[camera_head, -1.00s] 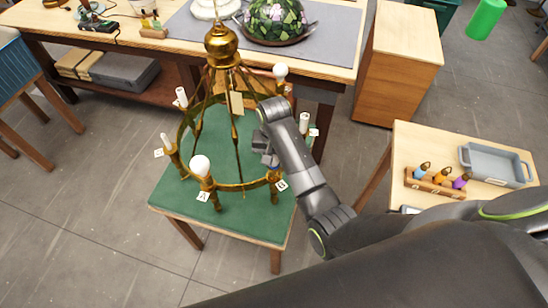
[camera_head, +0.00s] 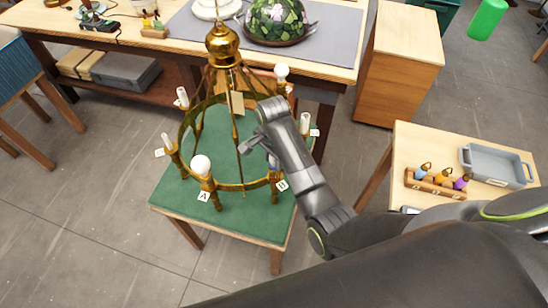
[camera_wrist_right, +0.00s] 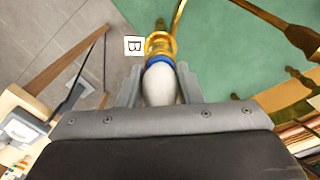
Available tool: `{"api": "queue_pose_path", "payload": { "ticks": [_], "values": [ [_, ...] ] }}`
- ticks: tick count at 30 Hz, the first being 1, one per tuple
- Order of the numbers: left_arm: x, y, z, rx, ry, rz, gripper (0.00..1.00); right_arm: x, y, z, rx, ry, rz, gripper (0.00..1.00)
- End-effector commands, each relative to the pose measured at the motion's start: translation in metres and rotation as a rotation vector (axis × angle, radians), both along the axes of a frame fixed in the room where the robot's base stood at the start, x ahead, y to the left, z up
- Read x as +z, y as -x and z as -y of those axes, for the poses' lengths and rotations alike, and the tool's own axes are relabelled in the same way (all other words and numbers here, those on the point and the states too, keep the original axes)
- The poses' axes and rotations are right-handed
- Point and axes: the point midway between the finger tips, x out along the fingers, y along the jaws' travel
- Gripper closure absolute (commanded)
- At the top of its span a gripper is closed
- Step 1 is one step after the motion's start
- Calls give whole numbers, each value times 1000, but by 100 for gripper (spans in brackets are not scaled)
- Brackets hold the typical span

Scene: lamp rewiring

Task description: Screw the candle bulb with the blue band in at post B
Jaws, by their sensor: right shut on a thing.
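The candle bulb (camera_wrist_right: 160,88), white with a blue band (camera_wrist_right: 158,60), is between the fingers of my right gripper (camera_wrist_right: 160,78), which is shut on it. Its banded end meets the brass cup of post B (camera_wrist_right: 160,42) in the wrist view; how deep it sits is hidden. The B tag (camera_wrist_right: 133,45) hangs beside the cup. In the head view my right gripper (camera_head: 262,150) is over post B (camera_head: 274,192) at the front right of the brass chandelier (camera_head: 222,95), and its B tag (camera_head: 282,185) shows there. My left gripper is out of view.
The chandelier stands on a green-topped table (camera_head: 235,225). Post A holds a round white bulb (camera_head: 201,165); other posts and rods surround my gripper. At right, a side table carries a wooden rack (camera_head: 435,184) of coloured items and a grey tray (camera_head: 497,165).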

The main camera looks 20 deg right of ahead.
Motion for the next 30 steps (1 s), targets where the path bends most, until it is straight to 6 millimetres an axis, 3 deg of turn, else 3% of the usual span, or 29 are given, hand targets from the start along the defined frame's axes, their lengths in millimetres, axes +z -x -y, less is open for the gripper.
{"api": "queue_pose_path", "payload": {
  "ticks": [8, 24, 30],
  "values": [
    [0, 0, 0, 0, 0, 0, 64, 0, 0, 0, -42, -1, 1, 96],
    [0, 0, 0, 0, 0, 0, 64, 0, -3, 0, -634, -1, 1, 96],
    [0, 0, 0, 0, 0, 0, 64, 0, -3, 0, -699, 0, 1, 96]
  ]
}}
